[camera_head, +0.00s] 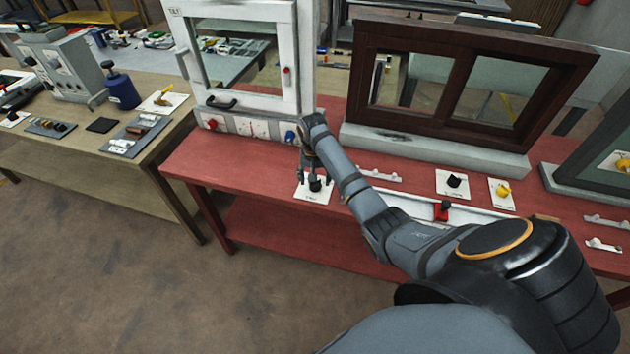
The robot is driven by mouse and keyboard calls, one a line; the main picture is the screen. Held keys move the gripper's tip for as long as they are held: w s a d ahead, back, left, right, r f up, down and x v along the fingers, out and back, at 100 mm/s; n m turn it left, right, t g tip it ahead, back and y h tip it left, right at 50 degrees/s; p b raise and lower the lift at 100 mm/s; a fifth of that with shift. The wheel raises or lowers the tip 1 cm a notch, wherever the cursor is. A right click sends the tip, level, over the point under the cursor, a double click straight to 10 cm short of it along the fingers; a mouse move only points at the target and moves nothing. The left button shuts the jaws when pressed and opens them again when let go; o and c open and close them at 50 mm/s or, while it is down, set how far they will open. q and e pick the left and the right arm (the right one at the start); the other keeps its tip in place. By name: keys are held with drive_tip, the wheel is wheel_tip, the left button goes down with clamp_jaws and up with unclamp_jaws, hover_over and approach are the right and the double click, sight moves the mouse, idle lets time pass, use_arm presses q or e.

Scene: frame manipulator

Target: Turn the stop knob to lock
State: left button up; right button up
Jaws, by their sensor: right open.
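A black knob (315,186) sits on a white plate (308,197) at the front edge of the red table. The plate's lettering is too small to read, so I cannot confirm that it is the stop knob. My right gripper (313,178) is open and points down right at this knob, with its fingers beside it. I cannot tell whether they touch it. Another black knob (454,181) stands on a white plate further right. My left gripper is not in view.
On the red table (240,168) are a white-framed window (303,60), a brown window frame (465,77), a yellow knob (502,190), a red lever (441,210) and a blue knob (290,137). A wooden table (80,160) stands left. The floor in front is clear.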

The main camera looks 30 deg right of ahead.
sight(315, 184)
drive_tip(key=w+r, duration=0.1)
drive_tip(key=w+d+r+m, duration=0.2)
drive_tip(key=shift+w+d+r+y, duration=0.25)
drive_tip(key=shift+w+r+y, duration=0.05)
drive_tip(key=shift+r, duration=0.05)
wheel_tip(315, 184, down, 10)
drive_tip(key=shift+c, duration=0.4)
drive_tip(key=c, duration=1.1)
drive_tip(key=shift+o, duration=0.2)
